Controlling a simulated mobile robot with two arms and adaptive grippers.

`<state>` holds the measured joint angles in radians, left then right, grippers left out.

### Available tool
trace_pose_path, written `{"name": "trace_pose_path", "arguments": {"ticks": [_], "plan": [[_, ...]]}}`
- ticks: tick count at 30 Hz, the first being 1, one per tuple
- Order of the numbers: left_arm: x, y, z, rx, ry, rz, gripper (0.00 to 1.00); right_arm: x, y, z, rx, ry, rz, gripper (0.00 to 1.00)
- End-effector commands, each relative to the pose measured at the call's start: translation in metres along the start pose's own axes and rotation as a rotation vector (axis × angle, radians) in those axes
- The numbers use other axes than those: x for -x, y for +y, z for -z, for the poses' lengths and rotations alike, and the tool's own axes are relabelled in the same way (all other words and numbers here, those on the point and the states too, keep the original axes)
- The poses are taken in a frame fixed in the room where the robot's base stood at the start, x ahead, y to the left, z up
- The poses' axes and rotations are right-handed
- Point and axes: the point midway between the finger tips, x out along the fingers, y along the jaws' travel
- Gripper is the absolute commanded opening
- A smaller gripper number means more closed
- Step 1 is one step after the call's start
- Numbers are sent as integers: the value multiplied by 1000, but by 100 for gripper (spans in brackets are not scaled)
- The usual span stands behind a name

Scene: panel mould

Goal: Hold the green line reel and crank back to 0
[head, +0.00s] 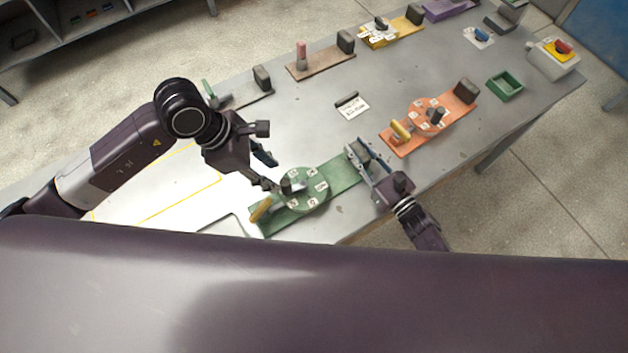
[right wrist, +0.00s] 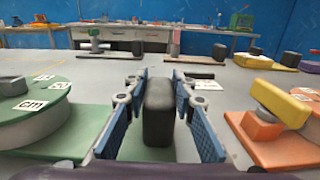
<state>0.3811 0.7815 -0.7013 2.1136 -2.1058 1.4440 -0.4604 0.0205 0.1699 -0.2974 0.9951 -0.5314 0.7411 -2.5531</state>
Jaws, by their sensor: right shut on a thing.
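The green line reel is on the near part of the grey bench. Its round green disc (head: 318,201) carries small white labels and sits on a green base plate (head: 343,172); the disc also shows in the right wrist view (right wrist: 35,118). A yellow crank handle (head: 260,210) is at the disc's left side. My left gripper (head: 272,172) is open above the disc's left edge, apart from the crank handle. My right gripper (head: 361,167) is shut on the dark upright grip block (right wrist: 159,112) at the plate's right end. Which number the reel reads is too small to tell.
An orange reel (head: 433,117) with a yellow handle stands right of my right gripper. A small sign (head: 352,106), a green tray (head: 505,86) and a red-and-yellow button box (head: 553,58) are on the bench. The bench's middle is mostly clear.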

Motion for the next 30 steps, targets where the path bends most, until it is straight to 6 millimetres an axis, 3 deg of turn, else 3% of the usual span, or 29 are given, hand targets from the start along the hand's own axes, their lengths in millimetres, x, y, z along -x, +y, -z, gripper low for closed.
{"name": "trace_pose_path", "arguments": {"ticks": [7, 14, 21, 30], "plan": [[-3, 8, -6, -193, 28, 73, 35, 0, 0, 0, 0, 0, 0, 0], [1, 22, -17, -590, 50, 235, 35, 0, 0, 0, 1, 0, 0, 0], [18, 36, -26, -959, 31, 392, 35, 0, 0, 0, 0, 0, 0, 0], [30, 43, -30, -1151, 0, 478, 35, 0, 0, 0, 0, 0, 1, 0]]}}
